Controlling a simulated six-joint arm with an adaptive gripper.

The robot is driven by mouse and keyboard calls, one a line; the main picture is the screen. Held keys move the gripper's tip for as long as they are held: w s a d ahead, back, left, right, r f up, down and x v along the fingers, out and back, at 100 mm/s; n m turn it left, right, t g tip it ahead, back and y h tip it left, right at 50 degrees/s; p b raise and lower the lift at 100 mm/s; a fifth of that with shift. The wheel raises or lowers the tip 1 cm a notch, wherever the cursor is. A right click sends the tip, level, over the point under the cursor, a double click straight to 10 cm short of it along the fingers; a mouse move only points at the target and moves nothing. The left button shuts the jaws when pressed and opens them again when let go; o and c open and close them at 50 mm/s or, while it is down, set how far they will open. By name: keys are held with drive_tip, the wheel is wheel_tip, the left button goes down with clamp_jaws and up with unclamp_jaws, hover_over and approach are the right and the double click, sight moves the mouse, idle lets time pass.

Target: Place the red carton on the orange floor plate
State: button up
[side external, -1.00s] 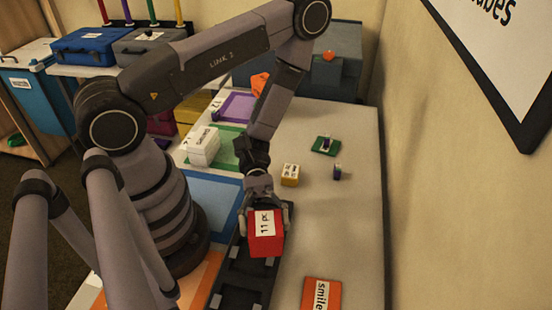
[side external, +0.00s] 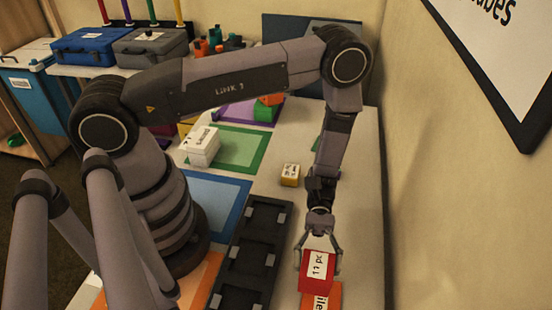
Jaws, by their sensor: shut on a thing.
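The red carton (side external: 318,272), with a white label reading "11 pc", is between the fingers of my gripper (side external: 318,259), which is shut on it. The carton hides the far part of a flat orange slab (side external: 334,298) with a white label, at the bottom right of the side external view. I cannot tell whether the carton touches the slab or hangs above it. Another orange area, an orange-edged mat (side external: 203,286), lies beside my base at the lower left. I cannot tell from the picture which of these is the floor plate.
An empty black compartmented tray (side external: 243,262) lies left of the carton. A small yellow-and-white box (side external: 289,175) and a white carton (side external: 202,146) stand farther back. Blue (side external: 237,190) and green mats (side external: 263,148) lie left. The wall bounds the right side.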

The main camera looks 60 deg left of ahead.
drive_tip(key=shift+w+d+f, duration=0.45)
drive_tip(key=shift+d+f, duration=0.1)
drive_tip(key=shift+f, duration=0.25)
drive_tip(key=shift+w+d+f, duration=0.1)
drive_tip(key=shift+d+f, duration=0.05)
drive_tip(key=shift+f, duration=0.8)
drive_tip(key=shift+w+d+f, duration=0.1)
drive_tip(key=shift+f, duration=0.85)
drive_tip(key=shift+f, duration=0.1)
drive_tip(key=o, duration=1.2)
drive_tip(key=shift+o, duration=0.2)
